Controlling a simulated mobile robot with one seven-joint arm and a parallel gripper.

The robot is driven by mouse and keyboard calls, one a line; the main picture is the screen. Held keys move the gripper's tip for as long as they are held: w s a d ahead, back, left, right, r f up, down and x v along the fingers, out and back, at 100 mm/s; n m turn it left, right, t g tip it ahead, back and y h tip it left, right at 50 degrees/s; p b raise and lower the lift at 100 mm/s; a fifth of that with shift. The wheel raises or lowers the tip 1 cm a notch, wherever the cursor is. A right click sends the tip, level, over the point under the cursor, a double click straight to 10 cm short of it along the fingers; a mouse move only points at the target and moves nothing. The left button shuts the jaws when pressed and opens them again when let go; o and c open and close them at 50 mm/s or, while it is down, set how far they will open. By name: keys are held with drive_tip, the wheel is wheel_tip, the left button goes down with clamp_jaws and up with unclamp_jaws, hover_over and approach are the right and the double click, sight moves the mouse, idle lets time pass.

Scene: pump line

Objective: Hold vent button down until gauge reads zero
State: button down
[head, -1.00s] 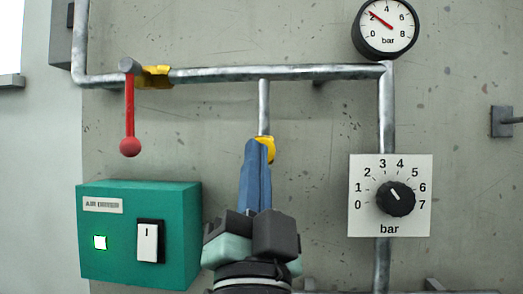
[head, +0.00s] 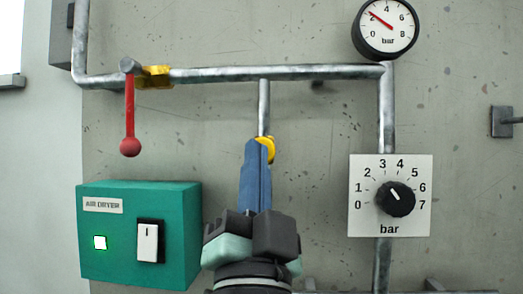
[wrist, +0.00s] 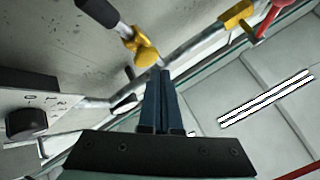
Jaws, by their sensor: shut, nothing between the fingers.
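The round gauge (head: 386,28) is at the upper right of the head view. Its red needle points close to the 2. A yellow fitting (head: 267,148) sits at the lower end of a short pipe branch. My gripper (head: 254,145) is shut and empty in front of this fitting and hides part of it. In the wrist view, the fingertips (wrist: 163,73) are close to the yellow fitting (wrist: 144,48); I cannot tell whether they touch it. A dark cylinder (wrist: 101,11) extends beyond the fitting. The vent button itself cannot be made out clearly.
A red lever (head: 130,112) hangs from the horizontal pipe (head: 270,73) at left. The green air dryer box (head: 180,228), with a lit green lamp and white switch, is lower left. A pressure knob (head: 396,199) on a white plate is at right.

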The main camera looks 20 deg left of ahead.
drive_tip(key=shift+w, duration=0.1)
idle(0.4)
drive_tip(key=shift+w+a, duration=0.1)
drive_tip(key=shift+w, duration=0.2)
drive_tip(key=shift+w+a+b, duration=0.2)
drive_tip(key=shift+w+b, duration=0.2)
drive_tip(key=shift+w, duration=0.15)
idle(2.2)
drive_tip(key=shift+s, duration=0.1)
idle(1.3)
drive_tip(key=shift+s+d, duration=0.25)
drive_tip(key=shift+s, duration=0.55)
drive_tip(key=shift+s+d+p, duration=0.15)
drive_tip(key=shift+s+d, duration=0.1)
drive_tip(key=shift+s, duration=0.55)
drive_tip(key=shift+s+d+p, duration=0.15)
drive_tip(key=shift+s+d, duration=0.1)
drive_tip(key=shift+s, duration=0.55)
drive_tip(key=shift+s+d+p, duration=0.15)
drive_tip(key=shift+s+d, duration=0.1)
drive_tip(key=shift+s, duration=0.55)
